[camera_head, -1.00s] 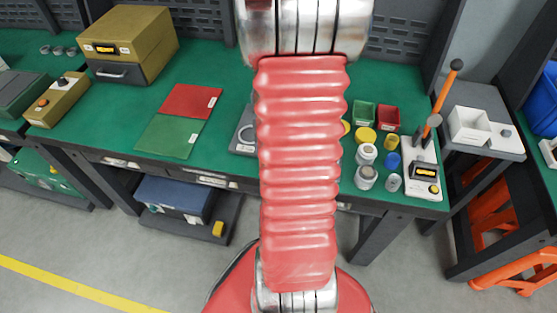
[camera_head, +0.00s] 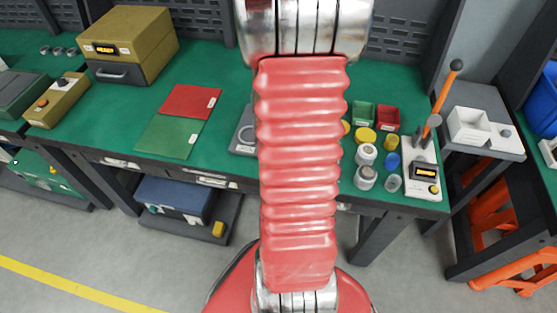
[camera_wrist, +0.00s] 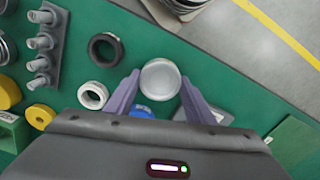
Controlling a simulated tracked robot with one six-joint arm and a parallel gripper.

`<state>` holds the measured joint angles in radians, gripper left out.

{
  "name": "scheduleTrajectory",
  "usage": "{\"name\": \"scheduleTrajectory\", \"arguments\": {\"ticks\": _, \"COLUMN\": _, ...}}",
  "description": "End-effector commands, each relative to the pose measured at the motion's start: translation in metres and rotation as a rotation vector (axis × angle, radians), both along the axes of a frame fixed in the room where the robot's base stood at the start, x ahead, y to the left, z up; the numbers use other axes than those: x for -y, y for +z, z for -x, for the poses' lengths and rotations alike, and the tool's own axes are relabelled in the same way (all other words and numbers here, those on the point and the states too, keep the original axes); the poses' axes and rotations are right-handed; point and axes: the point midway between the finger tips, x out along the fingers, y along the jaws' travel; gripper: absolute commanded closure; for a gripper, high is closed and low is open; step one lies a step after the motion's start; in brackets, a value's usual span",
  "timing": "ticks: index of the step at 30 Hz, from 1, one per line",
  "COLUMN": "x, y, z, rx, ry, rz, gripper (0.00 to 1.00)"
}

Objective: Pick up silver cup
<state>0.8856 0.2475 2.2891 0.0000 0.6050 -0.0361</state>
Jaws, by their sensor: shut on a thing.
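The silver cup (camera_wrist: 160,79) is a round, pale silver piece seen from above in the wrist view. My gripper (camera_wrist: 159,86) has its two purple fingers on either side of the cup, shut on it. The green bench top lies around and below it; I cannot tell whether the cup is lifted off it. In the head view my red arm covers the middle of the bench, and my gripper does not show there.
In the wrist view a black ring (camera_wrist: 105,48), a white ring (camera_wrist: 92,95) and a blue piece (camera_wrist: 141,111) lie close by. A grey rack (camera_wrist: 45,45) stands at upper left. In the head view, red and green mats (camera_head: 178,122) lie left of my arm.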

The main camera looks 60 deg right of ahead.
Motion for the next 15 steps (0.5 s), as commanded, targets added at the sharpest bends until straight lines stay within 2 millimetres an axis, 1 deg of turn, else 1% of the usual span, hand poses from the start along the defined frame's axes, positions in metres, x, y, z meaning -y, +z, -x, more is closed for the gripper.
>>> {"name": "scheduleTrajectory", "arguments": {"ticks": 5, "x": 0.0, "y": 0.001, "z": 0.0, "rx": 0.001, "ry": 0.0, "rz": 0.001, "gripper": 0.76}}
{"name": "scheduleTrajectory", "arguments": {"ticks": 8, "x": 0.0, "y": 0.004, "z": 0.0, "rx": 0.001, "ry": 0.0, "rz": 0.002, "gripper": 0.76}}
{"name": "scheduleTrajectory", "arguments": {"ticks": 11, "x": 0.001, "y": 0.012, "z": -0.001, "rx": 0.002, "ry": 0.0, "rz": 0.002, "gripper": 0.76}}
{"name": "scheduleTrajectory", "arguments": {"ticks": 15, "x": 0.001, "y": 0.029, "z": -0.001, "rx": 0.003, "ry": 0.0, "rz": 0.004, "gripper": 0.76}}
